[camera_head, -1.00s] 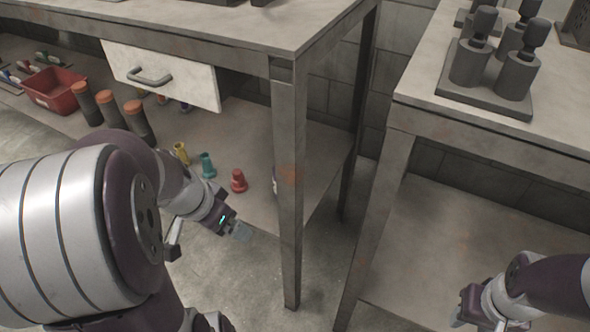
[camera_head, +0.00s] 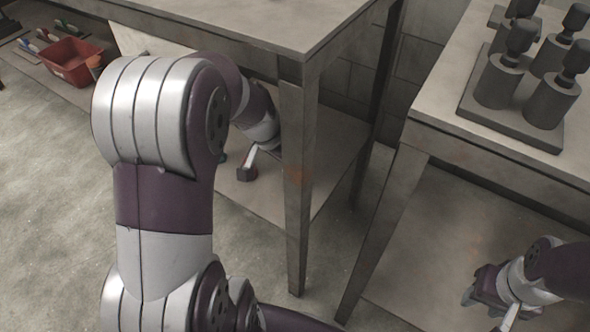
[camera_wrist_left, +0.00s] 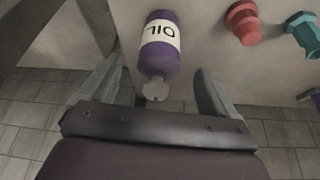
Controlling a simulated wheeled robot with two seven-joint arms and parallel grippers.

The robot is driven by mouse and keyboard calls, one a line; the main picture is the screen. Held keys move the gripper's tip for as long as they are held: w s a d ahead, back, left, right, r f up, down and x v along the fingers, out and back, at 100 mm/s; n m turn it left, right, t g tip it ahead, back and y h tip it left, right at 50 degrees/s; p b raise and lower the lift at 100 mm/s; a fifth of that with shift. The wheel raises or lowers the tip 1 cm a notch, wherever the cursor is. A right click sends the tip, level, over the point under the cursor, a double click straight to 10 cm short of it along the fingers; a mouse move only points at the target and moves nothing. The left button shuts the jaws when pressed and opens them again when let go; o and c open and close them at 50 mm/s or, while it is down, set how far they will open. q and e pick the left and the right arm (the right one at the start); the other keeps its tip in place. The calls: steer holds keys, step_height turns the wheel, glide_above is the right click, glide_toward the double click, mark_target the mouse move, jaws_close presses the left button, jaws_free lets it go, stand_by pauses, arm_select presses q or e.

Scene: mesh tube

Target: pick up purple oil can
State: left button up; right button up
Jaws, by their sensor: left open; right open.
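The purple oil can (camera_wrist_left: 160,58) shows in the left wrist view, with a white label reading OIL and a pale cap pointing toward my gripper. My left gripper (camera_wrist_left: 157,72) is open, with one finger on each side of the can's cap end. Both fingers look apart from the can. In the head view the can is hidden behind my left arm and the table leg. My right gripper (camera_head: 482,287) is open and empty at the lower right of the head view, away from the can.
A red fitting (camera_wrist_left: 243,23) and a teal fitting (camera_wrist_left: 303,34) stand beside the can on the lower shelf. The table leg (camera_head: 297,190) is close to my left arm. A red bin (camera_head: 70,62) is at the far left. Dark cylinders (camera_head: 500,80) stand on the right table.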

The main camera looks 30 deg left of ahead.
arm_select(q)
steer(key=b+x, duration=0.3)
steer(key=x, duration=0.2)
steer(key=shift+w+d+f+b, duration=0.1)
steer(key=shift+w+b, duration=0.1)
steer(key=shift+b, duration=0.1)
steer(key=c, duration=1.2)
steer(key=shift+r, duration=0.2)
